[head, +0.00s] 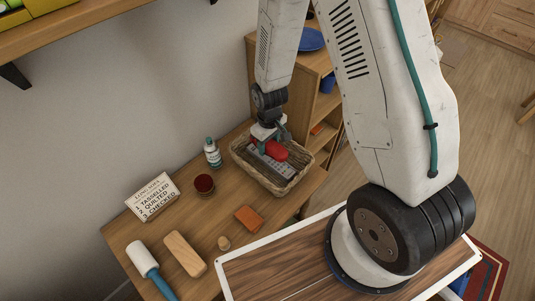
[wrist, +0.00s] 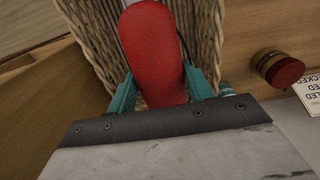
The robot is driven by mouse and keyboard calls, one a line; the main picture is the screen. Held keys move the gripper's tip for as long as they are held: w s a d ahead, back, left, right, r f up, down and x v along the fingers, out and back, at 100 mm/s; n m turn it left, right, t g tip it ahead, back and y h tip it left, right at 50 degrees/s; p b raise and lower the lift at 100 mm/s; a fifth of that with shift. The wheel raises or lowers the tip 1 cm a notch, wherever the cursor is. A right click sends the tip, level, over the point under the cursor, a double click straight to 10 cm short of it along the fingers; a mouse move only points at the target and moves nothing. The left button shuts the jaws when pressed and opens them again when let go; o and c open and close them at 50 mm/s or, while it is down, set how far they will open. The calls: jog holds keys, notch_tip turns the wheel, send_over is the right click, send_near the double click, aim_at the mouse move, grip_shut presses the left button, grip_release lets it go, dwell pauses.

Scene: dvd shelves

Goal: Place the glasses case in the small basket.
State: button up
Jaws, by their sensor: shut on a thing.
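The red glasses case (head: 277,150) is between the fingers of my gripper (head: 268,144), at the small wicker basket (head: 293,187). In the wrist view the case (wrist: 152,45) lies lengthwise between the two green fingers of my gripper (wrist: 160,92), which is shut on it. The basket's woven wall (wrist: 207,35) shows on both sides of the case there. A grey item with small keys, perhaps a remote (head: 270,165), lies in the basket next to the case. Whether the case touches the basket floor is hidden.
On the wooden table are a white-and-teal bottle (head: 212,153), a dark red-topped jar (head: 204,184), a lettered sign (head: 152,196), an orange block (head: 249,219), a wooden block (head: 185,254) and a lint roller (head: 143,259). A shelf unit (head: 322,108) stands behind the basket.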

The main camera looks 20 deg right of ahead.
jog(key=shift+f, duration=3.15)
